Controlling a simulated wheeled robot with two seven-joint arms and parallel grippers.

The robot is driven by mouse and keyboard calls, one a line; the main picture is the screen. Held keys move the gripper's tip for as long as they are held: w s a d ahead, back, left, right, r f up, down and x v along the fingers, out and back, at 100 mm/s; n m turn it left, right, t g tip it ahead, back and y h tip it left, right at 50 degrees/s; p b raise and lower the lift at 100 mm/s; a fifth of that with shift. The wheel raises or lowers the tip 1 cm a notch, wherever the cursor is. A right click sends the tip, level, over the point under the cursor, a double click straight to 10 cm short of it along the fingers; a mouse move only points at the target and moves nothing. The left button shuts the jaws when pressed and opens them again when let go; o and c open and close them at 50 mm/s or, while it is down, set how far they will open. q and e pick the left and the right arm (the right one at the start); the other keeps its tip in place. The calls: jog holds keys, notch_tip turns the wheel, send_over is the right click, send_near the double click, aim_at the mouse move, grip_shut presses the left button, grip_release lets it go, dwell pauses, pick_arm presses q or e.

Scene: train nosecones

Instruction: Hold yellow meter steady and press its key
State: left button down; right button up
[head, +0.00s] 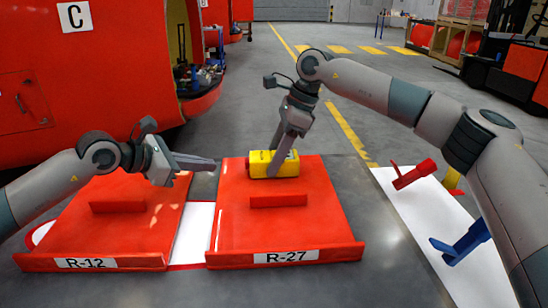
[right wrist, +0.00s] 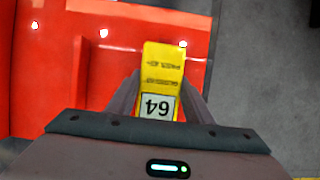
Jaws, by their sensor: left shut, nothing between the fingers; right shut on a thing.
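The yellow meter (head: 262,165) lies on the red tray marked R-27 (head: 335,215) in the head view. My right gripper (head: 281,165) is shut on it from above. In the right wrist view the meter (right wrist: 163,65) sits between the fingers, with a white label reading 64 and dark print on its face. I cannot make out its key. My left gripper (head: 212,164) is shut and empty, pointing right. Its tip is left of the meter, a short gap away, near the R-27 tray's left edge.
A second red tray marked R-12 (head: 75,230) lies under my left arm. A white sheet (head: 440,215) at the right carries a red clamp-like tool (head: 415,174) and a blue one (head: 462,243). A large red nosecone (head: 60,100) stands behind at left.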

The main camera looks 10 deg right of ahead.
jog(key=shift+f, duration=0.2)
jog(key=o, duration=1.4)
jog(key=shift+w, duration=0.1)
jog(key=shift+r, duration=0.15)
jog(key=v, duration=1.1)
jog(key=shift+d+r, duration=0.15)
jog(key=shift+r, duration=0.25)
